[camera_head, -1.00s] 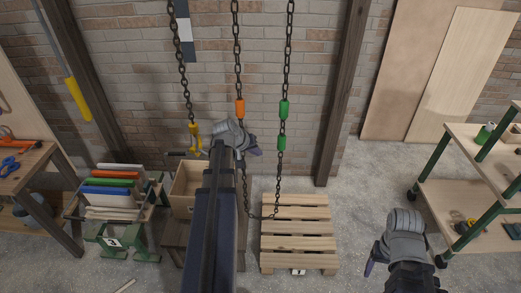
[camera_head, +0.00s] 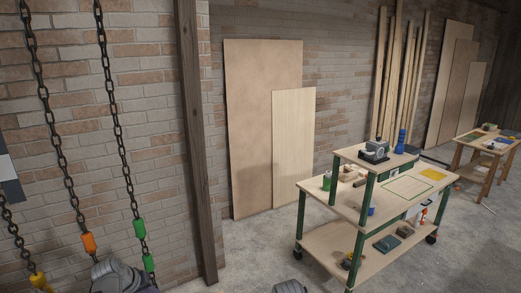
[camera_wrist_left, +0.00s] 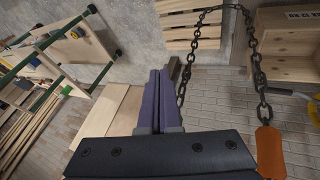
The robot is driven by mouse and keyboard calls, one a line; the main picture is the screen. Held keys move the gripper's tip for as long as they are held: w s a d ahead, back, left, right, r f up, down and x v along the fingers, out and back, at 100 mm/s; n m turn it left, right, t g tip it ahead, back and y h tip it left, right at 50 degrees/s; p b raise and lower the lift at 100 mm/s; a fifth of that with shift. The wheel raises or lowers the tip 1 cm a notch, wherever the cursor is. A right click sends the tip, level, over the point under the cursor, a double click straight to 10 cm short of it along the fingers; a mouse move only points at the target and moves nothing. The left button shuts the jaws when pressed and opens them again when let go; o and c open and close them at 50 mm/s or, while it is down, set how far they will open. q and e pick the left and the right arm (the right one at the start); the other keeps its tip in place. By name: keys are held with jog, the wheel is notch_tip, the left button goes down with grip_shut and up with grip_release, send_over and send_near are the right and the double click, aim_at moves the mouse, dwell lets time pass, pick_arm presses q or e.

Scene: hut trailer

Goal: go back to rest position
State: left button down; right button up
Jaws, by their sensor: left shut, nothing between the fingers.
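My left gripper (camera_wrist_left: 160,78) shows in the left wrist view with its two dark purple fingers shut together and nothing between them.
A chain with an orange link (camera_head: 89,243) and one with a green link (camera_head: 140,228) hang close to my left wrist; the orange link (camera_wrist_left: 270,152) is near in the wrist view. A wheeled workbench (camera_head: 335,205) stands right. Plywood boards (camera_head: 255,120) lean on the wall.

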pick_arm(q)
jog(key=s+d+f+m+g+y+b, duration=0.1)
jog(key=s+d+f+m+g+b, duration=0.1)
jog(key=d, duration=0.8)
jog(key=s+d+f+m+g+y+b, duration=0.1)
jog(key=s+d+f+m+g+b, duration=0.1)
jog(key=s+d+f+m+b, duration=0.2)
jog(key=s+d+f+m+g+y+b, duration=0.1)
jog(key=s+d+f+m+b, duration=0.2)
jog(key=s+d+f, duration=0.4)
jog(key=d, duration=0.9)
jog(key=shift+s+d+f+g+b, duration=0.2)
jog(key=shift+s+d+g+b, duration=0.1)
jog(key=shift+s+g, duration=0.1)
pick_arm(e)
notch_tip(320, 180, down, 11)
pick_arm(q)
jog(key=shift+w, duration=0.1)
pick_arm(e)
jog(key=shift+r, duration=0.1)
